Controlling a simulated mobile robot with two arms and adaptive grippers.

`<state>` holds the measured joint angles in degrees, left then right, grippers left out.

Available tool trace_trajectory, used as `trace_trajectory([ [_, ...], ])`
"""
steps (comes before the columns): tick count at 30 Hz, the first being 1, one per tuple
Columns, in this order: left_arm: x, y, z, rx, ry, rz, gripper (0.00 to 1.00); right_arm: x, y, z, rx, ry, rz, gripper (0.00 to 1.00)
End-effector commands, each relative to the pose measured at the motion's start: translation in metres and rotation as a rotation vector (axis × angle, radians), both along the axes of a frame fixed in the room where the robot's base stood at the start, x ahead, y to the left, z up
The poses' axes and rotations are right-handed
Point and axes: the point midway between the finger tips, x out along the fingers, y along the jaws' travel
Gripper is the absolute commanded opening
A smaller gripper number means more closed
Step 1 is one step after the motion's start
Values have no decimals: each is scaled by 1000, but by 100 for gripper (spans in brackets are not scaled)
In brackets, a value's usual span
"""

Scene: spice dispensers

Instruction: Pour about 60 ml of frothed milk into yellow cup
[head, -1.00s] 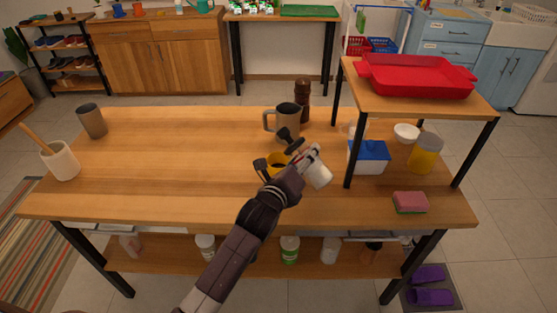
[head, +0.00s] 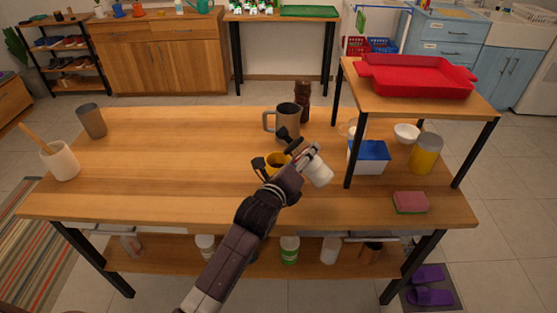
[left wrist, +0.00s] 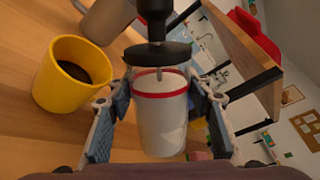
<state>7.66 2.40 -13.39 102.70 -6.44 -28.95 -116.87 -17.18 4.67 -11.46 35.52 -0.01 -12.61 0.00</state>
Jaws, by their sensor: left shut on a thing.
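The yellow cup (head: 274,158) stands on the wooden table, partly hidden by my left arm in the head view. In the left wrist view the yellow cup (left wrist: 60,88) is at the left with dark contents. My left gripper (head: 306,161) is shut on a white jar (head: 319,172), tilted and just right of the cup. In the left wrist view the jar (left wrist: 160,128) sits between the fingers, with a red rim, a black lid and a rod. Its contents look whitish. I see no stream of liquid. My right gripper is not in view.
A grey-brown mug (head: 289,117) and a dark pepper mill (head: 302,100) stand behind the cup. A blue-lidded box (head: 369,158), a yellow jar (head: 425,155) and a sponge (head: 410,202) are at the right, near the raised shelf's legs. The table's left half is mostly clear.

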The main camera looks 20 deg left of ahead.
Motion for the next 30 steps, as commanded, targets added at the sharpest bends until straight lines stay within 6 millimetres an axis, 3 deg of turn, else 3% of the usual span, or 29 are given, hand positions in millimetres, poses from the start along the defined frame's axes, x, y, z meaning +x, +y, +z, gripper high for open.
trace_trajectory([
  [30,1,1,5,-60,13,0,13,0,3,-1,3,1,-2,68],
])
